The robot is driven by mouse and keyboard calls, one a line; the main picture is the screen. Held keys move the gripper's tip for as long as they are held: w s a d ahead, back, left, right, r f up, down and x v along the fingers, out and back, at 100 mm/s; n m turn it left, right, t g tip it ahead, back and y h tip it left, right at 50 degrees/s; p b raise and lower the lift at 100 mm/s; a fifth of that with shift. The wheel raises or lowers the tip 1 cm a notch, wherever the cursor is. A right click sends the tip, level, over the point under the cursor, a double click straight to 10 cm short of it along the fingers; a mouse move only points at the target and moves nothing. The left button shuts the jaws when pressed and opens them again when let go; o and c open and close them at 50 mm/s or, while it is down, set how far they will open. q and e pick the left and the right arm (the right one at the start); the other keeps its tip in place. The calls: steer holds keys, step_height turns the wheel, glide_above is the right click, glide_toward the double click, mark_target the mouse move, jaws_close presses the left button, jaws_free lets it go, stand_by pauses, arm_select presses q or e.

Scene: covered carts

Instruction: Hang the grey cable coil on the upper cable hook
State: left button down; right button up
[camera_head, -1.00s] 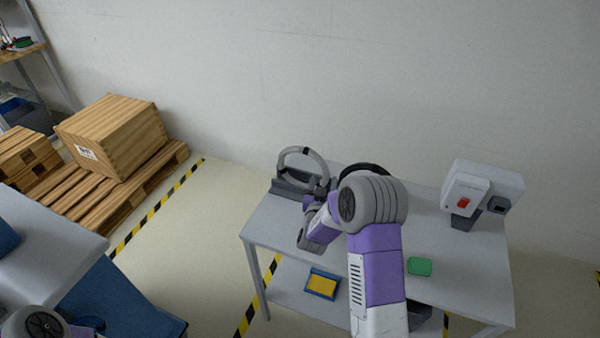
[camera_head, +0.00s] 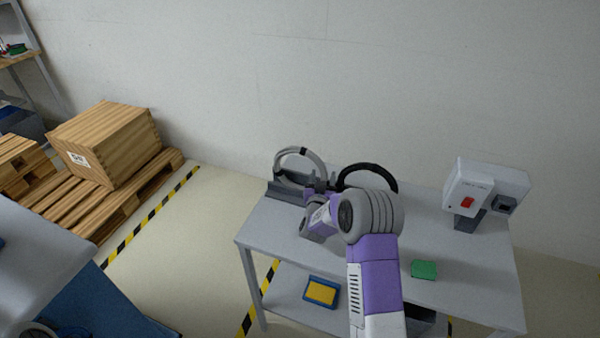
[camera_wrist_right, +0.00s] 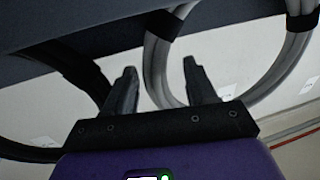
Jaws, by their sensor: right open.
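The grey cable coil (camera_head: 318,160) stands upright as a ring with black bands in a dark holder (camera_head: 286,191) at the table's back left. My right gripper (camera_head: 322,184) is at the coil's right side, partly hidden by its own arm. In the right wrist view the right gripper (camera_wrist_right: 160,78) is open. One strand of the grey coil (camera_wrist_right: 153,65) shows between its fingertips, and the loop continues behind the right-hand finger. Whether the fingers touch it I cannot tell. No cable hook is clearly visible. My left gripper is out of view.
A black cable coil (camera_head: 372,165) stands just right of the grey one and shows in the wrist view (camera_wrist_right: 75,65). A white box with a red switch (camera_head: 482,188) and a green block (camera_head: 424,269) are on the table (camera_head: 470,285). A blue-yellow item (camera_head: 321,292) lies on the lower shelf.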

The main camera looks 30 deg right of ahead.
steer(key=shift+w+d, duration=0.25)
steer(key=shift+w, duration=0.05)
jaws_close()
steer(key=shift+r, duration=0.1)
